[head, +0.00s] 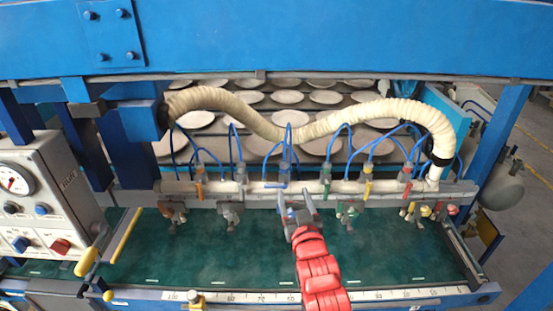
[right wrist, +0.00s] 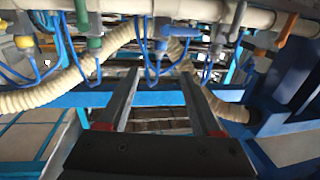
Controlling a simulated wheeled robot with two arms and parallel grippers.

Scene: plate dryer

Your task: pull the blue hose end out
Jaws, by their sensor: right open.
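Several thin blue hoses arch over the pale manifold pipe (head: 260,188) in the head view. The middle blue hose (head: 289,140) runs down to a fitting with a blue handle (head: 283,185). My right gripper (head: 295,192), on a red arm, is in front of this middle fitting, with its two fingers apart and nothing seen between them. In the right wrist view the fingers (right wrist: 160,85) spread either side of a blue fitting (right wrist: 160,46) with blue hose loops, which appears beyond them. Whether they touch it I cannot tell. My left gripper is not in view.
A thick cream corrugated hose (head: 230,103) arches behind the fittings. Neighbouring fittings have orange (head: 199,190), green (head: 348,212) and red (head: 406,188) parts. A grey control box (head: 45,200) stands at left. The green bed (head: 190,255) below is mostly clear. A blue beam (head: 280,40) spans above.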

